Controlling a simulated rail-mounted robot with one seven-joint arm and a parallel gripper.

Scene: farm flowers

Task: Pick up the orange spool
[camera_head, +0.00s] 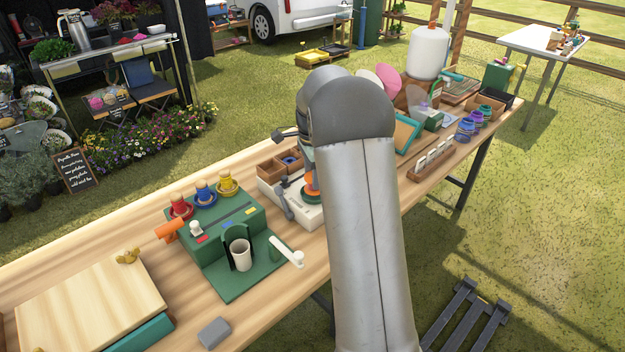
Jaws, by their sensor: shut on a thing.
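My arm rises through the middle of the view and hides most of my gripper (307,158). Only a narrow strip of it shows along the arm's left edge, pointing down. Just below that strip an orange spool (311,186) shows in part, with teal at its lower edge, over the white base of a small device (303,213). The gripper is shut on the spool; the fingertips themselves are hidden. I cannot tell whether the spool touches the device.
Left of the arm stands a green stand (222,236) with red, blue and yellow spools and a white cup (240,254). An orange cylinder (170,230) is beside it. Wooden boxes (272,170) lie behind the device. A wooden board (90,305) lies front left.

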